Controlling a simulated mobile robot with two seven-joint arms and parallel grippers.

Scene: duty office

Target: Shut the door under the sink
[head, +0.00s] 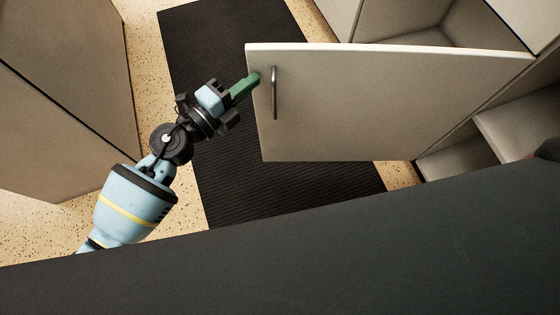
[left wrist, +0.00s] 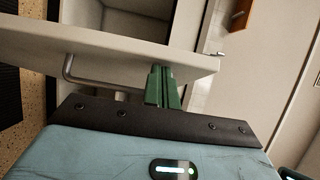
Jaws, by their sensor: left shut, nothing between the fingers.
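The pale cabinet door (head: 370,105) stands open, swung out over the dark floor mat. Its metal bar handle (head: 275,92) is near the free edge, at the left in the head view. My left gripper (head: 252,82) is shut and empty, with its green fingertips at that free edge, just left of the handle. In the left wrist view the closed fingers (left wrist: 162,85) overlap the door (left wrist: 120,45) beside the handle (left wrist: 90,86). I cannot tell whether they touch it. My right gripper is in neither view.
The open cabinet's inside (head: 510,130) shows at the right. The ribbed dark mat (head: 290,195) lies on speckled floor (head: 185,218). Another pale cabinet (head: 70,90) stands at the left. A dark flat surface (head: 300,260) fills the bottom and hides part of my arm.

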